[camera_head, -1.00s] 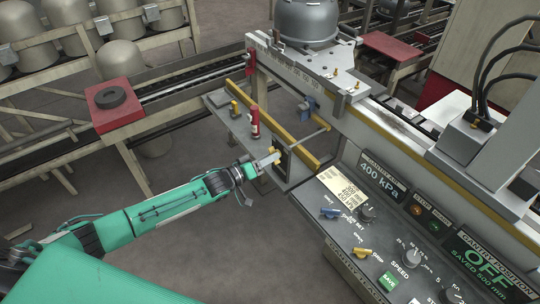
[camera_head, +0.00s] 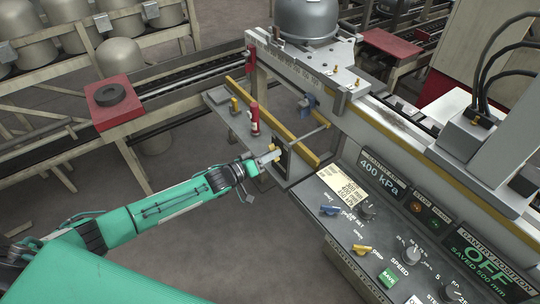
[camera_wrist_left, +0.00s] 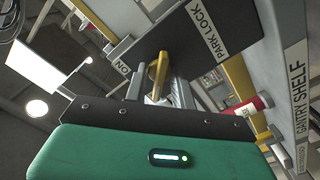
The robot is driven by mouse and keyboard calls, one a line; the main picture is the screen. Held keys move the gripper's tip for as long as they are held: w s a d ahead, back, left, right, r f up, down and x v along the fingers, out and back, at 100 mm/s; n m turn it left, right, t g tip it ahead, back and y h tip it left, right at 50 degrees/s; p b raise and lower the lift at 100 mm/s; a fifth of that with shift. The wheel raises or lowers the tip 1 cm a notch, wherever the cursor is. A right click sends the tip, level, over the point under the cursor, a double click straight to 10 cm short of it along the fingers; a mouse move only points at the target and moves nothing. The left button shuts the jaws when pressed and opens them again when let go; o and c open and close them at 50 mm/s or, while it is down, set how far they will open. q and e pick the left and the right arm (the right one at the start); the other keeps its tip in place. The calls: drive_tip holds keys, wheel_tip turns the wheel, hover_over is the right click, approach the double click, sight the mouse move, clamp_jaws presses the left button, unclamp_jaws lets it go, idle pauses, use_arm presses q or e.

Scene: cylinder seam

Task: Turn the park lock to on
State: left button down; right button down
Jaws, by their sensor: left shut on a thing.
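The park lock is a dark panel (camera_wrist_left: 200,45) with a "PARK LOCK" label, an "ON" label and a yellow handle (camera_wrist_left: 157,72), seen in the left wrist view. In the head view it sits at the end of the grey shelf, mostly edge-on, behind my left gripper (camera_head: 272,155). My left gripper is shut on the yellow handle, and its fingers (camera_wrist_left: 165,90) show at the handle in the wrist view. The fingers hide part of the handle. The handle points roughly between the labels' sides, closer to "ON". My right gripper is not in view.
The grey gantry shelf (camera_head: 237,125) carries a red bottle-like item (camera_head: 255,120) and a yellow one. A yellow rail (camera_head: 295,138) runs beside it. The control console (camera_head: 400,220) with knobs and displays stands right of my gripper. Open floor lies below the arm.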

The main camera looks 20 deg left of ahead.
use_arm(q)
drive_tip(key=m+b, duration=0.5)
drive_tip(key=m, duration=1.2)
drive_tip(key=shift+a, duration=0.1)
idle(0.4)
drive_tip(key=c, duration=1.5)
unclamp_jaws()
